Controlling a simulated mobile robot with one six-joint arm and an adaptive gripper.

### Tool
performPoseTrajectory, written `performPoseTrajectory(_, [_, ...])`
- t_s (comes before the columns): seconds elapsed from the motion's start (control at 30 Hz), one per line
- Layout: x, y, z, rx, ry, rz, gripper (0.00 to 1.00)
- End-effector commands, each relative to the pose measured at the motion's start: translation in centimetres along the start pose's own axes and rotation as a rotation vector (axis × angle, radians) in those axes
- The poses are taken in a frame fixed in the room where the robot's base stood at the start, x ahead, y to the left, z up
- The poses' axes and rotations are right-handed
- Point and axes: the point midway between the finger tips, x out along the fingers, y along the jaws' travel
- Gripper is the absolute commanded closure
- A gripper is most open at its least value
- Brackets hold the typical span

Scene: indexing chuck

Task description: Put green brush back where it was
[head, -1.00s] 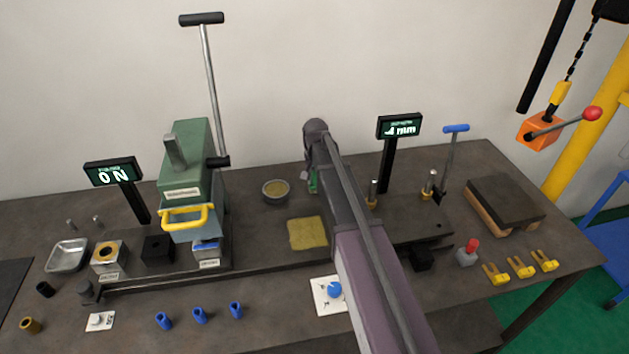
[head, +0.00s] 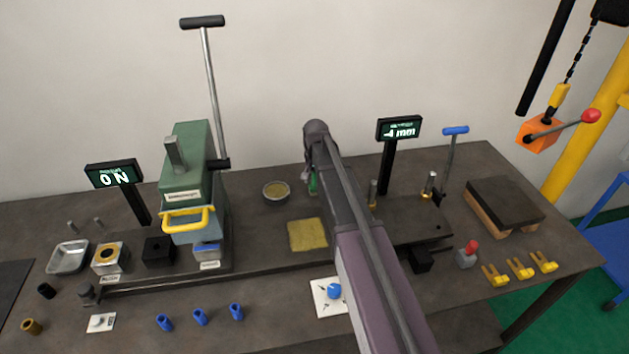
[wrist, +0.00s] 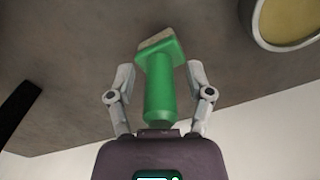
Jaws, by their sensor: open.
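The green brush (wrist: 160,85) shows in the wrist view with its green handle toward my gripper and its pale bristle end away from it. My gripper (wrist: 157,82) is open, with one finger on each side of the brush and a visible gap to each. In the head view a small part of the green brush (head: 313,184) shows at the back of the bench, left of my arm. My gripper (head: 308,174) is mostly hidden there behind my own arm. Whether the brush rests on the bench is hard to tell.
A round bowl with yellowish contents (head: 276,190) stands left of the brush; it also shows in the wrist view (wrist: 288,20). A yellow cloth (head: 307,235) lies in front. The display post (head: 388,165) stands to the right, the green press (head: 188,165) to the left.

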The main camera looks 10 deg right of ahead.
Motion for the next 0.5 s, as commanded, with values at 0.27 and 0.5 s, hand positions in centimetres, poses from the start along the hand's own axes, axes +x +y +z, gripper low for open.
performPoseTrajectory(0.27, [-2.5, 0.0, 0.0, 0.000, 0.000, 0.000, 0.33])
performPoseTrajectory(0.5, [-4.5, 0.0, 0.0, 0.000, 0.000, 0.000, 0.33])
